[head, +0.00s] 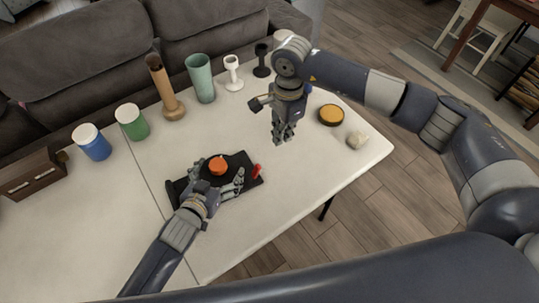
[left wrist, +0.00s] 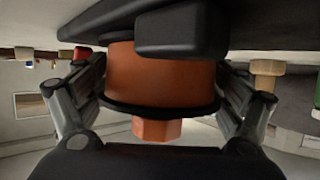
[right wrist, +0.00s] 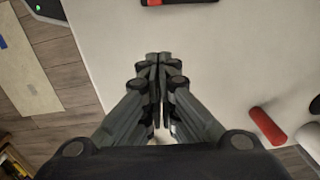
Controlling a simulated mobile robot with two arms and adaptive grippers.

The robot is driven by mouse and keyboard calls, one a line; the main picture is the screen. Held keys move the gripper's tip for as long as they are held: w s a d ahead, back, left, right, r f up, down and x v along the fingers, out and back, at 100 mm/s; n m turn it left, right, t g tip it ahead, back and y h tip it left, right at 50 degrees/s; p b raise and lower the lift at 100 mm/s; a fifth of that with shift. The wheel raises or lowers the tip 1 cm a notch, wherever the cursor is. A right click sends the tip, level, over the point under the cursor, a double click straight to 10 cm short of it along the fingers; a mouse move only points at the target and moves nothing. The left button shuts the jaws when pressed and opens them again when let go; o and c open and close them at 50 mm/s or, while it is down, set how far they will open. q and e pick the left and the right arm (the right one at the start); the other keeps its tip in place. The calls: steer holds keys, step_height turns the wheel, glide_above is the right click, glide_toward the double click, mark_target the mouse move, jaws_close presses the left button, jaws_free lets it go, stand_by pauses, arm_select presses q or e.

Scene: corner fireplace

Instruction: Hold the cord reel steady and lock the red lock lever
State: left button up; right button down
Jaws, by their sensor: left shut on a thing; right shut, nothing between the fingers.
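The cord reel is a black base (head: 178,188) with a dark round drum and an orange hub (head: 218,165), lying on the white table. The red lock lever (head: 256,171) stands at the base's right end; a small red part also shows in the left wrist view (left wrist: 82,52). My left gripper (head: 226,181) is at the reel. In the left wrist view its fingers lie on both sides of the orange hub (left wrist: 160,75), shut on the reel. My right gripper (head: 283,138) is shut and empty, above the table, right of the lever and apart from it.
Cups and vases, including a blue cup (head: 92,143), a green cup (head: 132,122) and a teal vase (head: 201,80), line the table's back. A yellow-topped tin (head: 331,115) stands right of my right gripper. A red cylinder (right wrist: 268,127) lies on the table. The front table is clear.

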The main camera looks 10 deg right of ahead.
mark_target(256, 171)
arm_select(q)
steer(key=shift+f, duration=0.1)
arm_select(e)
steer(key=f, duration=1)
steer(key=shift+s+a, duration=0.15)
steer(key=shift+a, duration=0.1)
steer(key=shift+s+a+r, duration=0.15)
steer(key=shift+a+r, duration=0.1)
steer(key=shift+a, duration=0.3)
steer(key=shift+s+a+r, duration=0.15)
steer(key=shift+a+r, duration=0.05)
steer(key=shift+a, duration=0.35)
steer(key=shift+s+a+r, duration=0.25)
steer(key=shift+a+r, duration=0.05)
steer(key=shift+a, duration=0.35)
